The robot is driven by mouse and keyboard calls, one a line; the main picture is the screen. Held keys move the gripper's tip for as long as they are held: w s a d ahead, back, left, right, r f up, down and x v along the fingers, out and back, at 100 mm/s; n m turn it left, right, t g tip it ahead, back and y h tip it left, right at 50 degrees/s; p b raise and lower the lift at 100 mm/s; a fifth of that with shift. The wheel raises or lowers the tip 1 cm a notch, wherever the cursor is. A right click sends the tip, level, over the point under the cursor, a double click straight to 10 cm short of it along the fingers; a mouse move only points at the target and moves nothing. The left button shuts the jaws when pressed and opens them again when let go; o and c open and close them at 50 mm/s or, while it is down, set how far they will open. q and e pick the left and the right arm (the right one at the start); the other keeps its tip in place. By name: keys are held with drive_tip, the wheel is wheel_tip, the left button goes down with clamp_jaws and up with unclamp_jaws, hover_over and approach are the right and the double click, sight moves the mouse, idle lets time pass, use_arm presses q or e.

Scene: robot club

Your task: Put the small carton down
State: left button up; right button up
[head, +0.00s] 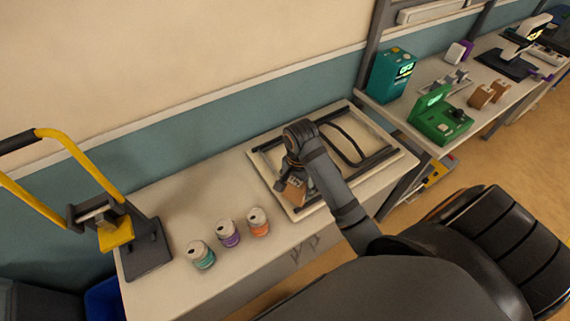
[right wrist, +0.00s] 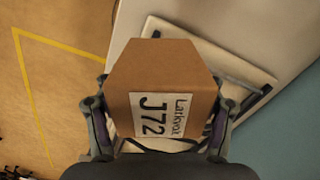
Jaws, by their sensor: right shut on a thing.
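The small carton (head: 293,190) is a brown box with a white label; in the right wrist view the carton (right wrist: 165,75) reads "Larkvox J72". My right gripper (head: 291,172) is shut on it, with a finger on each side in the right wrist view (right wrist: 158,128). In the head view the carton is over the front left part of a pale tray-like board (head: 395,161) with dark bars. I cannot tell whether the carton touches the board. My arm hides part of the carton and board. My left gripper is not in view.
Three cans, teal (head: 201,256), purple (head: 228,234) and orange (head: 257,222), stand left of the board on the white counter (head: 180,200). A yellow-handled press (head: 115,232) stands at the counter's left end. A shelf unit with green devices (head: 440,116) is at right.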

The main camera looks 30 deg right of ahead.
drive_tip(key=w+a+f, duration=0.8)
drive_tip(key=a+f, duration=0.1)
drive_tip(key=shift+w+a, duration=0.25)
drive_tip(key=shift+w, duration=0.1)
drive_tip(key=shift+w+a+f, duration=0.15)
drive_tip(key=shift+a+f, duration=0.05)
drive_tip(key=shift+f, duration=0.05)
wheel_tip(320, 180, down, 3)
drive_tip(key=shift+a+r, duration=0.15)
drive_tip(key=shift+r, duration=0.05)
drive_tip(key=shift+w+f, duration=0.1)
drive_tip(key=shift+f, duration=0.3)
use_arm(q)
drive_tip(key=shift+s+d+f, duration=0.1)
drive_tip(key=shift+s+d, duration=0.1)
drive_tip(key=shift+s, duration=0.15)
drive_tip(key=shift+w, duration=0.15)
use_arm(e)
drive_tip(key=shift+f, duration=0.1)
